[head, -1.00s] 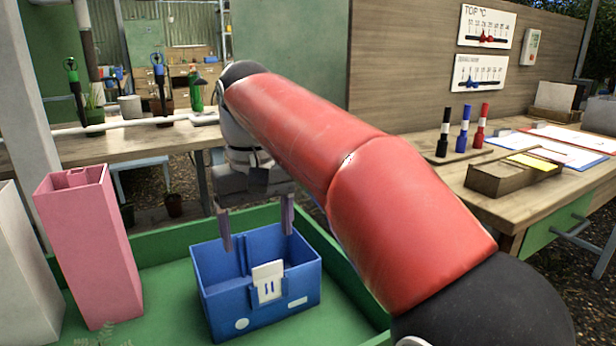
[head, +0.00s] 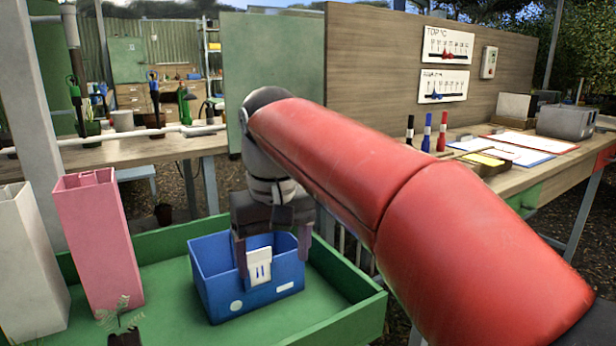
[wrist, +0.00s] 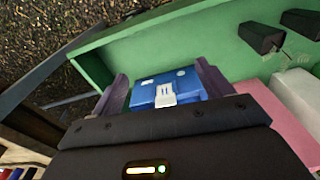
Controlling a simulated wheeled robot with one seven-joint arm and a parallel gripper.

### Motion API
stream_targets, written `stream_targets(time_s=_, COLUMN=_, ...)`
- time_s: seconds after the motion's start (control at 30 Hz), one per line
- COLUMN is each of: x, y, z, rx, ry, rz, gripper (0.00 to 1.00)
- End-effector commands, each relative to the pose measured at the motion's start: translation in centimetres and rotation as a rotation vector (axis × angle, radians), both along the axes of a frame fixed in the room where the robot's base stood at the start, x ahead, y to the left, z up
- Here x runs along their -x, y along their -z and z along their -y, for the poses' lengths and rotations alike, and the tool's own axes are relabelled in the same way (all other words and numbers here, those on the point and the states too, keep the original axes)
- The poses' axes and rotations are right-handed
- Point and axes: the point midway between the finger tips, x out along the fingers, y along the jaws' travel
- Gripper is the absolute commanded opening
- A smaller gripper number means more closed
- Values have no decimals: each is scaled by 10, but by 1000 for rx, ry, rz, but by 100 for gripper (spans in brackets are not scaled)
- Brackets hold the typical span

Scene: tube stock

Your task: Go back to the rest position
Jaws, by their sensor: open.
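My gripper (head: 272,258) is open, with its two fingers pointing down and apart. In the head view it appears in front of the blue bin (head: 222,295), one finger overlapping the bin's left part and the other near its right end. In the wrist view the blue bin (wrist: 145,92) shows between the two fingers, beyond their tips. Nothing is held between the fingers. The bin has a white tag (head: 259,268) on its front and stands in the green tray (head: 345,312). The inside of the bin is partly hidden by my gripper.
A pink tall box (head: 98,245) and a white tall box (head: 28,265) stand at the left of the tray. A wooden bench (head: 545,160) with markers and clipboards is at the right. Another bench (head: 165,148) with plants lies behind.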

Motion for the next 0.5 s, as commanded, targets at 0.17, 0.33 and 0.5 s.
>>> stream_targets(time_s=0.17, x=13, y=9, z=43, rx=-25, ry=72, rz=56, gripper=79)
stream_targets(time_s=0.33, x=38, y=29, z=95, rx=-55, ry=169, rz=136, gripper=79)
stream_targets(time_s=0.5, x=84, y=75, z=156, rx=-83, ry=305, rz=257, gripper=79)
